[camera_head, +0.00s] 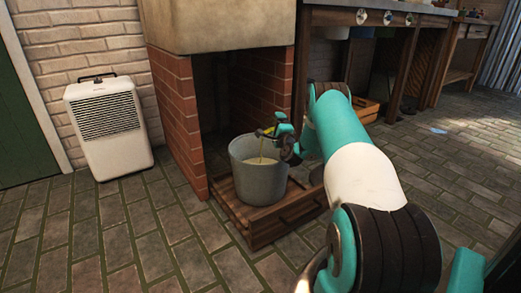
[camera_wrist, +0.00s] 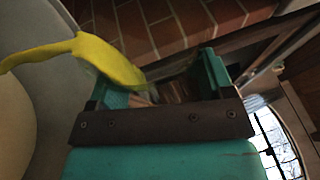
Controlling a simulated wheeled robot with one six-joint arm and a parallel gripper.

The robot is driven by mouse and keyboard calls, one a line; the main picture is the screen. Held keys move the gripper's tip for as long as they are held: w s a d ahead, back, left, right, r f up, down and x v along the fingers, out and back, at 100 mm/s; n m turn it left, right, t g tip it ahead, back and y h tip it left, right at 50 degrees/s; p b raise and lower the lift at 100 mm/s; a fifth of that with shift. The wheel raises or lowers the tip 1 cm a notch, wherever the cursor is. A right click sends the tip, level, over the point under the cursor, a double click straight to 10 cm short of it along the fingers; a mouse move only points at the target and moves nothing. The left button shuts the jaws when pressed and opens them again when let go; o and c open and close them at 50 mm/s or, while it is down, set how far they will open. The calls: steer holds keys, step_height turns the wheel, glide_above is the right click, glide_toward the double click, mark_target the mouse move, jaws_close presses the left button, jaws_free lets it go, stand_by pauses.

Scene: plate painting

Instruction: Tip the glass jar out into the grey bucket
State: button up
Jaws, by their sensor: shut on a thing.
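The grey bucket (camera_head: 259,182) stands upright below my gripper (camera_head: 279,134). A thin yellow stream (camera_head: 261,150) falls from beside my gripper into the bucket. My gripper is shut on the glass jar, held tipped above the bucket's rim; its clear glass is hard to make out. In the wrist view, the jaws (camera_wrist: 160,84) stand apart with the see-through jar between them. Yellow liquid (camera_wrist: 90,50) pours out to the left there. How much is left in the jar cannot be told.
The bucket stands on a low wooden crate (camera_head: 245,222) in front of a brick recess (camera_head: 181,125). A white heater-like unit (camera_head: 108,130) stands against the wall at left. A workbench (camera_head: 385,17) is behind at right. The paved floor (camera_head: 105,240) at front left is clear.

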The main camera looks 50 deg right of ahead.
steer(key=shift+a+r+n+b, duration=0.2)
steer(key=shift+n+b, duration=0.4)
steer(key=shift+b, duration=0.65)
steer(key=shift+n+t+b, duration=0.3)
steer(key=shift+b, duration=0.45)
